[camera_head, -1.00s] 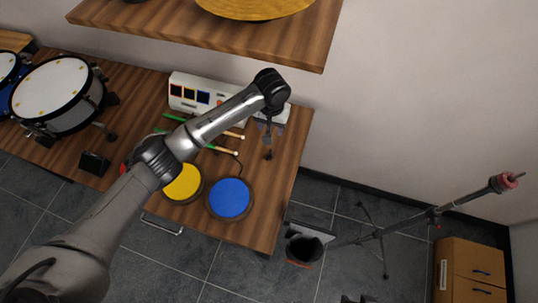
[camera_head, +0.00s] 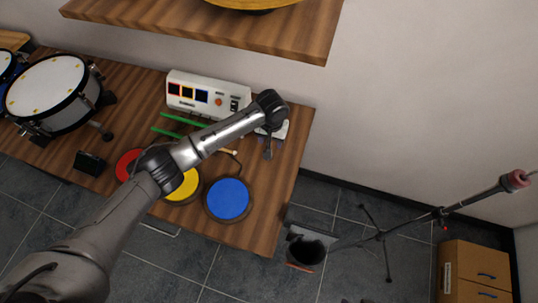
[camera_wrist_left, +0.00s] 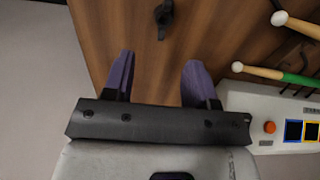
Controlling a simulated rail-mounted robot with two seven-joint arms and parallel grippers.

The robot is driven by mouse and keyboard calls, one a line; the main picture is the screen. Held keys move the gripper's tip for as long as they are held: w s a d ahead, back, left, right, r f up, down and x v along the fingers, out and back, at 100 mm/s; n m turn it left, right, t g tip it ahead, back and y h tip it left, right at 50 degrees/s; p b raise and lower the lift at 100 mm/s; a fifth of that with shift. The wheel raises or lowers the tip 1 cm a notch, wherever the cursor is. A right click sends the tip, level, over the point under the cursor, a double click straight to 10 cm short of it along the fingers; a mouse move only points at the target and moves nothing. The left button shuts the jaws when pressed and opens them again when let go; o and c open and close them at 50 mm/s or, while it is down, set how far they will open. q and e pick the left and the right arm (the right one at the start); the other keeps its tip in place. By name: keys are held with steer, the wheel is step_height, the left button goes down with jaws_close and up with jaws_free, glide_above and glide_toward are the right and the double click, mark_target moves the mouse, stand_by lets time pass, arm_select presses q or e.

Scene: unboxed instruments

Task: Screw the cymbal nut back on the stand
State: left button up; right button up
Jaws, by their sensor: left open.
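A small dark wing nut (camera_head: 268,154) lies on the wooden table near its right edge; it also shows at the top of the left wrist view (camera_wrist_left: 163,18). My left gripper (camera_wrist_left: 158,70) is open and empty, with its purple fingers pointing toward the nut but apart from it. In the head view the wrist mostly hides this gripper. The cymbal stand (camera_head: 440,212) leans up from the floor at the right, with a reddish piece at its top end (camera_head: 514,180). A yellow cymbal (camera_head: 255,4) is partly in view on the upper shelf. My right gripper is out of view.
A white drum module (camera_head: 205,97) and green drumsticks (camera_head: 175,118) are beside my left arm. Yellow (camera_head: 186,186) and blue pads (camera_head: 228,200) lie on the table's front. A bin (camera_head: 306,250) and wooden cabinet (camera_head: 475,270) stand on the floor. The shelf (camera_head: 200,35) overhangs behind.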

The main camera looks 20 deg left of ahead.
arm_select(q)
steer(key=shift+f, duration=0.15)
steer(key=f+b, duration=0.2)
steer(key=f, duration=0.3)
steer(key=shift+s+b, duration=0.2)
steer(key=shift+b, duration=0.15)
steer(key=shift+c, duration=0.2)
steer(key=c, duration=0.9)
